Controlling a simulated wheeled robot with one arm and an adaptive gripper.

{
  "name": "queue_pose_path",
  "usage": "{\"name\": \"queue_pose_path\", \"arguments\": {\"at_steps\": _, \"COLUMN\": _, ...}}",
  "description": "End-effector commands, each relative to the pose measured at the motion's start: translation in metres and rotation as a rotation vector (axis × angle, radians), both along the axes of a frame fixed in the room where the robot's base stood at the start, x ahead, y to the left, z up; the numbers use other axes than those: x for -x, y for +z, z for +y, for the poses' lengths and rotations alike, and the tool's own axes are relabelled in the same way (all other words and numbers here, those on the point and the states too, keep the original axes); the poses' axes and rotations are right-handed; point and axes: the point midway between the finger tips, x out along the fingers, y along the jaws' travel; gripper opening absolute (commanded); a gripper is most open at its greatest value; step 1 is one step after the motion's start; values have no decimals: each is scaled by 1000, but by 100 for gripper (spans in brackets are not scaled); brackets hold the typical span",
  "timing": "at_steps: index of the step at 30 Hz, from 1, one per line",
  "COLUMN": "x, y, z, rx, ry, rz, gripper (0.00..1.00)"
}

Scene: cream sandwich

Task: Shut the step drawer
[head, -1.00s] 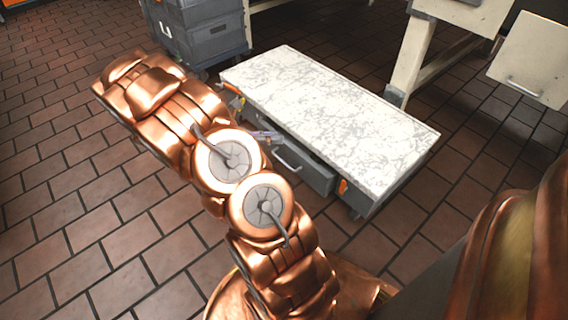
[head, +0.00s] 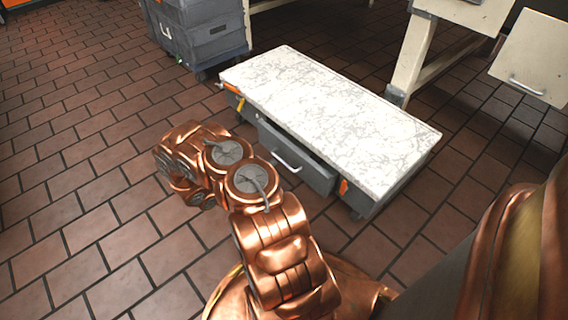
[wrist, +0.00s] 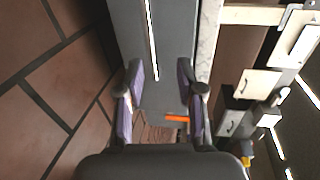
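The step is a low grey unit with a white marbled top (head: 330,115). Its grey drawer (head: 305,168) stands a little way out from the side facing me, with a pale bar handle on its front. In the wrist view the grey drawer front (wrist: 175,30) lies ahead, with the handle (wrist: 152,40) as a pale line. My gripper (wrist: 161,72) is open, its purple-padded fingers apart with nothing between them. It faces the drawer front; I cannot tell the exact gap. In the head view my arm hides the gripper.
A grey wheeled bin (head: 205,35) stands behind the step's left end. A cream table leg (head: 408,60) stands behind the step, and a cream drawer front (head: 530,60) is at the upper right. The brick-tiled floor (head: 80,130) to the left is clear.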

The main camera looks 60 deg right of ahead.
Motion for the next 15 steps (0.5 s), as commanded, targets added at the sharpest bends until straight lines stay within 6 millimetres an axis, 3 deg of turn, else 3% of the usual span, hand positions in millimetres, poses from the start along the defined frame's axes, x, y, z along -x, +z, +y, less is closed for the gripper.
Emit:
{"name": "queue_pose_path", "arguments": {"at_steps": 7, "x": 1, "y": -16, "z": -7, "rx": -18, "ry": 23, "rz": 31, "gripper": 37}}
{"name": "queue_pose_path", "arguments": {"at_steps": 15, "x": 11, "y": -25, "z": -41, "rx": -18, "ry": 20, "rz": 30, "gripper": 37}}
